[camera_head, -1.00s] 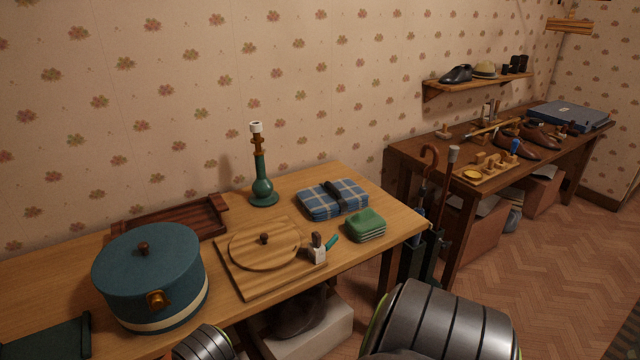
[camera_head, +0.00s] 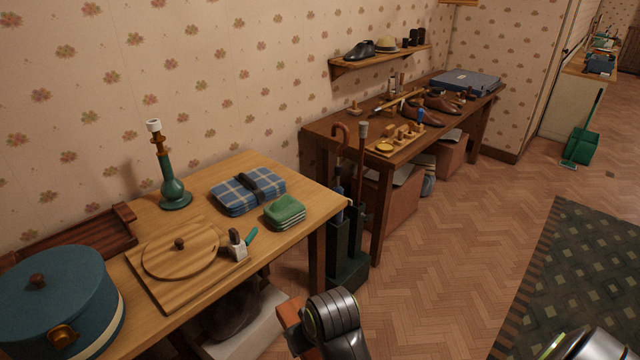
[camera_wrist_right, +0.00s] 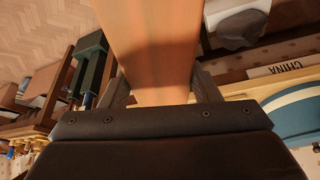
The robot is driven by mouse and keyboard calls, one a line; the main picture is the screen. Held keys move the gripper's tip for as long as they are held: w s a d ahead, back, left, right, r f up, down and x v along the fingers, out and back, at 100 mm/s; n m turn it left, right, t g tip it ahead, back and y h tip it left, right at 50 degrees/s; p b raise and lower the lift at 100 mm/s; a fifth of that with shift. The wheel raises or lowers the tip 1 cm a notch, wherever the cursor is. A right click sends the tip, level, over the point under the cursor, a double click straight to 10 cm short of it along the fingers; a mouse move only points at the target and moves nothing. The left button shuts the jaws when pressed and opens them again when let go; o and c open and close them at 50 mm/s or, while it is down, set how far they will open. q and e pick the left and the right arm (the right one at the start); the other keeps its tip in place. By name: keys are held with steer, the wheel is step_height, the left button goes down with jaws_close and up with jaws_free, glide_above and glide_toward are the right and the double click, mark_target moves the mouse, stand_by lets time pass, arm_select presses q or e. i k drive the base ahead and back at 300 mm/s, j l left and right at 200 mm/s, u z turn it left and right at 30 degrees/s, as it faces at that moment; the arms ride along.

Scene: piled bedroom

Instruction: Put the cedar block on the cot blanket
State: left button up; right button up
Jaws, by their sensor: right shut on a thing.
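The cedar block (camera_head: 290,319) is a reddish-brown piece low in the middle of the head view, in front of the table's near edge. It also fills the top middle of the right wrist view (camera_wrist_right: 150,35). My right gripper (camera_wrist_right: 160,92) is shut on it, with a finger on each side. A folded blue plaid blanket (camera_head: 235,196) with a dark strap, apparently the cot blanket, lies on the wooden table (camera_head: 300,219), above and left of the block. Nothing lies on top of it. My left gripper is not in view.
Folded green cloths (camera_head: 285,211) lie right beside the blanket. A green candlestick (camera_head: 174,188) stands behind left. A round wooden lid (camera_head: 190,258) on a board, a small brush (camera_head: 238,246) and a teal pot (camera_head: 60,290) fill the left. An umbrella stand (camera_head: 347,262) stands off the table's right end.

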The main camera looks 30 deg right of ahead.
mark_target(246, 177)
steer(key=z, duration=1.55)
steer(key=i+j, duration=0.1)
steer(key=i, duration=0.35)
steer(key=i+j+z, duration=0.1)
steer(key=i, duration=0.3)
steer(key=i+j, duration=0.15)
steer(key=i, duration=0.3)
steer(key=i+u, duration=0.15)
steer(key=u, duration=0.25)
steer(key=i+u, duration=0.2)
steer(key=u, duration=0.2)
steer(key=i+u, duration=0.15)
steer(key=u, duration=0.25)
steer(key=i+j+u, duration=0.1)
steer(key=u, duration=0.4)
steer(key=i+u, duration=0.2)
steer(key=u, duration=0.25)
steer(key=i+u, duration=0.15)
steer(key=u, duration=0.35)
